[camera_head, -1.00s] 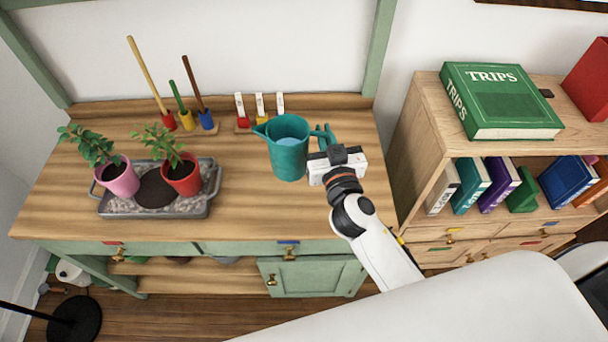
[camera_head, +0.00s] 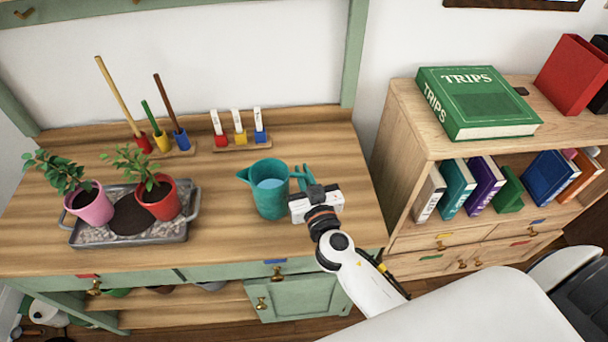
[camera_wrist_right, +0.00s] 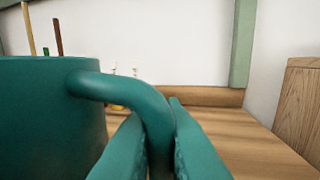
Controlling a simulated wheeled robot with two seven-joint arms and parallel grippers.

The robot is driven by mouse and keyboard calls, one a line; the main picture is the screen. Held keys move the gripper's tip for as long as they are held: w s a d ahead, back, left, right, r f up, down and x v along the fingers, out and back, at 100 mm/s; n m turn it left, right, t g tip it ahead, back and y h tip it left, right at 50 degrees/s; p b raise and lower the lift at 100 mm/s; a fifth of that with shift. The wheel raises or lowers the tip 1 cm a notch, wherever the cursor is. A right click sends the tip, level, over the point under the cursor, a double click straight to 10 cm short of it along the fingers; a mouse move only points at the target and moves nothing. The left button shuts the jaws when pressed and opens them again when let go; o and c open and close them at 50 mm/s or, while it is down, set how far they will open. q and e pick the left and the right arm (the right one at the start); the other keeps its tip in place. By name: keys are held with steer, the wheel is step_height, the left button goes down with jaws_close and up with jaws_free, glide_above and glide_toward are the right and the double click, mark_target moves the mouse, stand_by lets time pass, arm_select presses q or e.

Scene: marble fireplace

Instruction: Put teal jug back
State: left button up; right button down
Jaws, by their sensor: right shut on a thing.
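The teal jug (camera_head: 270,198) is upright over the right part of the wooden bench top, its spout pointing left and something light blue inside. I cannot tell for sure whether its base touches the bench. My right gripper (camera_head: 303,178) comes in from the lower right and is shut on the jug's handle. In the right wrist view the jug's body (camera_wrist_right: 45,115) fills the left side, and its curved handle (camera_wrist_right: 125,92) runs down between the two teal fingers (camera_wrist_right: 160,135). The lower handle is hidden there. My left gripper is not in view.
A rack with white-topped red, yellow and blue pieces (camera_head: 240,138) stands behind the jug. Long-handled tools (camera_head: 150,135) are further left. A grey tray (camera_head: 130,241) holds pink and red potted plants. A bookcase (camera_head: 400,150) stands right. Bench space between tray and jug is clear.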

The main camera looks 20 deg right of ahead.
steer(key=c, duration=1.5)
jaws_free()
steer(key=shift+r+p, duration=0.2)
steer(key=shift+p, duration=0.15)
steer(key=s+b, duration=0.1)
steer(key=s, duration=0.2)
steer(key=s+b, duration=0.2)
steer(key=s, duration=0.2)
steer(key=s+a+b, duration=0.1)
steer(key=s+b, duration=0.1)
steer(key=s, duration=0.1)
steer(key=shift+s+f, duration=0.35)
steer(key=shift+f, duration=0.05)
steer(key=shift+s+a+r, duration=0.1)
steer(key=shift+s+r, duration=0.15)
steer(key=shift+s, duration=0.4)
